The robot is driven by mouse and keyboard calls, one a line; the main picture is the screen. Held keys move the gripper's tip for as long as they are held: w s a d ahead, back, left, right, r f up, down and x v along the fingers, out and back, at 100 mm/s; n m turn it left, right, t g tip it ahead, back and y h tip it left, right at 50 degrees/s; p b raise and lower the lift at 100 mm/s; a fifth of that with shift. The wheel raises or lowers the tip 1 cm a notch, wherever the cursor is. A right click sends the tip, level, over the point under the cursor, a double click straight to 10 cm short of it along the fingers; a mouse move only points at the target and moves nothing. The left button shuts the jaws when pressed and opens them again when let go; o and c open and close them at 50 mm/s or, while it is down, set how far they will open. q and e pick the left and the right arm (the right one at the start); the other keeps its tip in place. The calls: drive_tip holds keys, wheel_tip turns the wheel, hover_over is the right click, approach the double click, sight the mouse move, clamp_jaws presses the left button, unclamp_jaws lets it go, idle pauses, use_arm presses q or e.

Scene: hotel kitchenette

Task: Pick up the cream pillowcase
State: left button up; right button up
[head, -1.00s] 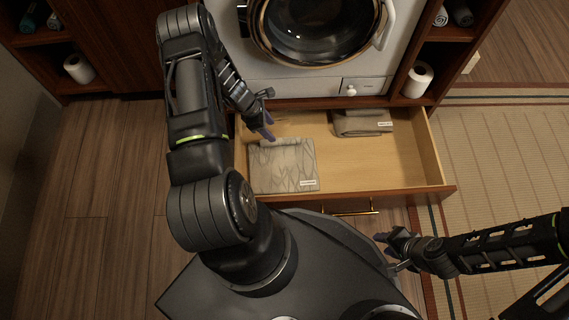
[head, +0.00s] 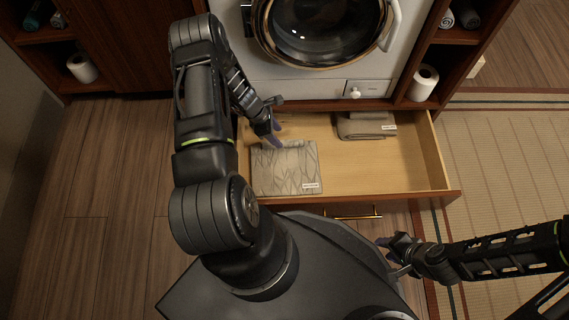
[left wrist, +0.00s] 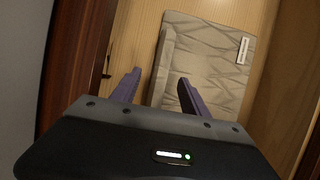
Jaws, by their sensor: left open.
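A folded cream-grey cloth with a leaf-like line pattern and a white label (head: 286,170) lies flat in the left part of the open drawer; it looks like the cream pillowcase. It also shows in the left wrist view (left wrist: 207,62), its folded edge toward my left gripper. My left gripper (head: 275,137) is over its back edge in the head view. In the left wrist view its two purple fingers (left wrist: 157,88) are apart with nothing held, on either side of the folded edge; contact cannot be told. My right gripper (head: 387,252) is in front of the drawer, away from the cloth, its jaws unclear.
A second folded, grey-brown cloth with a label (head: 364,125) lies at the drawer's back right. The wooden drawer (head: 400,170) has bare floor around both cloths. A washing machine (head: 322,75) stands behind it. Paper rolls (head: 424,84) sit on side shelves.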

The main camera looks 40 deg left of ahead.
sight(282, 141)
use_arm(q)
drive_tip(key=b+x, duration=0.1)
drive_tip(key=x, duration=0.3)
drive_tip(key=shift+d+f+b, duration=0.1)
drive_tip(key=shift+f+b, duration=0.05)
drive_tip(key=shift+b, duration=0.25)
clamp_jaws()
idle(0.5)
